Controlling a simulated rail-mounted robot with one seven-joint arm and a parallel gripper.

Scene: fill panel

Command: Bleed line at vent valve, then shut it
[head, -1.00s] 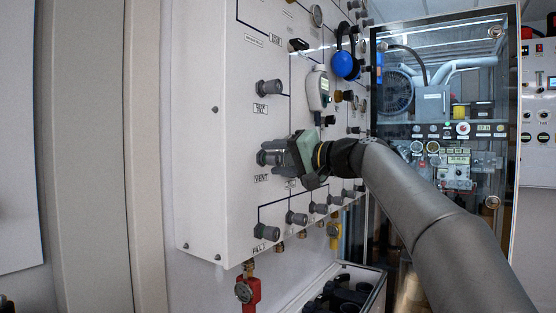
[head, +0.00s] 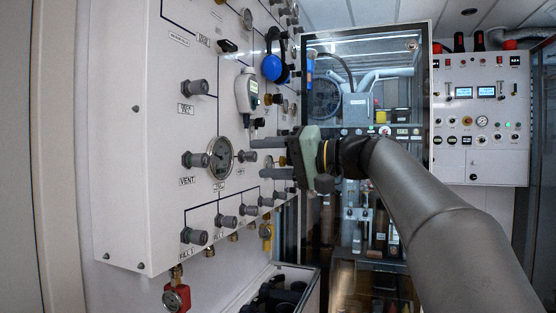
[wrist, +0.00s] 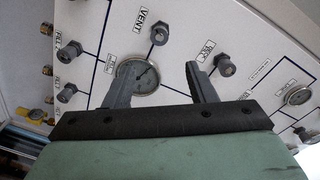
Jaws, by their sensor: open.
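The vent valve is a dark grey knob (head: 194,160) on the white panel, above the printed label VENT. In the wrist view the vent knob (wrist: 160,35) stands beyond the fingertips, between their lines, with its VENT label beside it. My gripper (head: 256,158) is open and empty, to the right of the vent knob and apart from it. In the wrist view the two fingers of my gripper (wrist: 161,75) are spread with nothing between them but the panel behind. A round gauge (head: 220,158) sits just right of the vent knob; one finger partly covers it in the wrist view (wrist: 137,78).
Another knob (head: 194,87) is above the vent knob, and a row of fill knobs (head: 194,236) is below. A grey handheld device (head: 246,92) and blue ear defenders (head: 274,66) hang on the panel. A red fitting (head: 176,297) hangs below. A glass-fronted cabinet (head: 420,100) stands right.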

